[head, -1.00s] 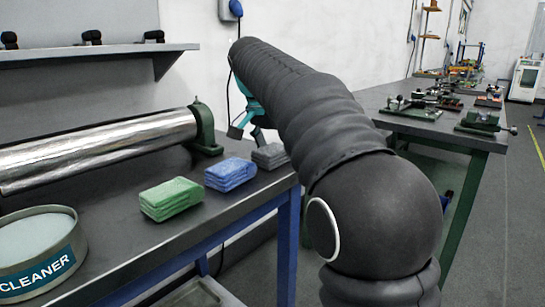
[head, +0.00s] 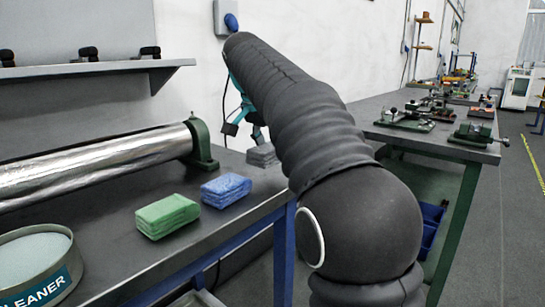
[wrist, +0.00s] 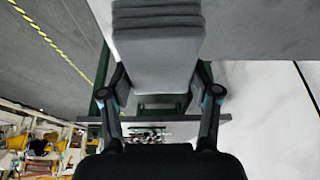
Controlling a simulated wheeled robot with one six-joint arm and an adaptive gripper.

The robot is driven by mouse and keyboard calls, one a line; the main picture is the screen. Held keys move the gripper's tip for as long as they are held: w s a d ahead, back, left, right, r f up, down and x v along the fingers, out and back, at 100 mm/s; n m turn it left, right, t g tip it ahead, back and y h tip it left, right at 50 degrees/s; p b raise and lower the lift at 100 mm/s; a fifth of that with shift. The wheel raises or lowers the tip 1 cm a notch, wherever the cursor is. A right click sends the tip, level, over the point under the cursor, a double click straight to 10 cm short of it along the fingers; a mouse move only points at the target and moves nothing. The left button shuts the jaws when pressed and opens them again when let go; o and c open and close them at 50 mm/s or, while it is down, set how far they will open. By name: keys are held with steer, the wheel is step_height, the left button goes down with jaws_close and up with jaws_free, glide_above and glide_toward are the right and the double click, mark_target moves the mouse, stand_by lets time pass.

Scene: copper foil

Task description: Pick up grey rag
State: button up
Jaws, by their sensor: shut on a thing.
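The grey rag is a folded, layered block. In the head view the grey rag (head: 262,155) shows just left of my arm, held a little above the far right end of the bench. In the wrist view the grey rag (wrist: 158,60) fills the space between the fingers, its layered edge at the top. My gripper (wrist: 160,92) is shut on it, one finger on each side. In the head view my gripper (head: 247,125) is partly hidden by my arm, which also covers the rag's right side.
A blue rag (head: 226,190) and a green rag (head: 167,215) lie on the dark bench (head: 120,240). A foil roll (head: 90,165) lies behind them, and a cleaner tub (head: 38,268) stands at the lower left. Another workbench (head: 400,138) holds small machines at the right.

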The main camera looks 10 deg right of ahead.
steer(key=s+d+r, duration=0.7)
steer(key=d, duration=0.2)
steer(key=shift+d, duration=0.2)
